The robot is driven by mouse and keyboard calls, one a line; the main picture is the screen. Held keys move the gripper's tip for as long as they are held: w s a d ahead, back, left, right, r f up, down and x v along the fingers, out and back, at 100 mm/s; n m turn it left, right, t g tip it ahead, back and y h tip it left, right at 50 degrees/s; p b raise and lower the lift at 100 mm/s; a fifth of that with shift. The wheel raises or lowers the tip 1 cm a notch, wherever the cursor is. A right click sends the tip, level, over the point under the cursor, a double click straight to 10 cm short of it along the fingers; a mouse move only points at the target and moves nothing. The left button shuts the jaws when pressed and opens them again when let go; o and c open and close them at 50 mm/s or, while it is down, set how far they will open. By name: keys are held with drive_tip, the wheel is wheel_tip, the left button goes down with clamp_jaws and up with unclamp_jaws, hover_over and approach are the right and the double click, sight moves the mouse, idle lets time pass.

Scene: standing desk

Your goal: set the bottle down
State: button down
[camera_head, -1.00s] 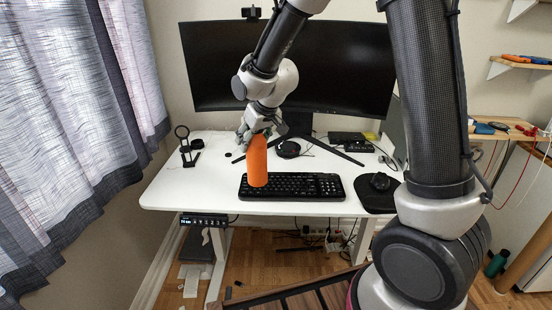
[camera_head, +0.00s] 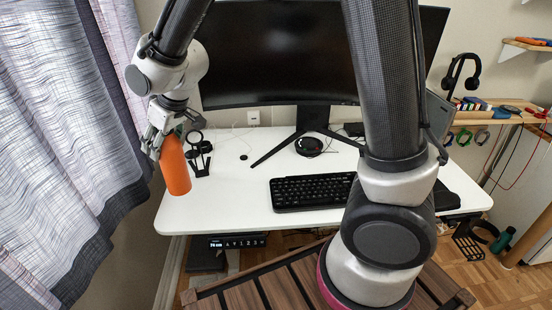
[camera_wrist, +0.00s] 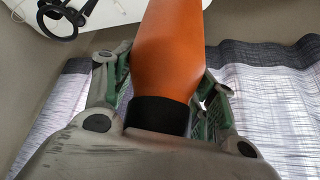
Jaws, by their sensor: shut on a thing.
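The orange bottle (camera_head: 175,165) hangs nearly upright, slightly tilted, at the left edge of the white desk (camera_head: 235,200) in the head view. My gripper (camera_head: 164,138) is shut on the bottle's upper end. In the wrist view the bottle (camera_wrist: 172,45) lies between the green-padded fingers of my gripper (camera_wrist: 165,90), with its black collar near the palm. The bottle's base is out of the wrist view. I cannot tell whether the base is over the desk or just beyond its left edge; I see no clear contact.
A black ring stand (camera_head: 198,155) stands right beside the bottle. A keyboard (camera_head: 312,191), the monitor (camera_head: 290,55) and its splayed foot take up the middle and back. The curtain (camera_head: 60,130) hangs close on the left. The desk's front left is clear.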

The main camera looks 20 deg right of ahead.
sight(171, 173)
drive_tip(key=shift+f, duration=5.05)
drive_tip(key=c, duration=0.5)
unclamp_jaws()
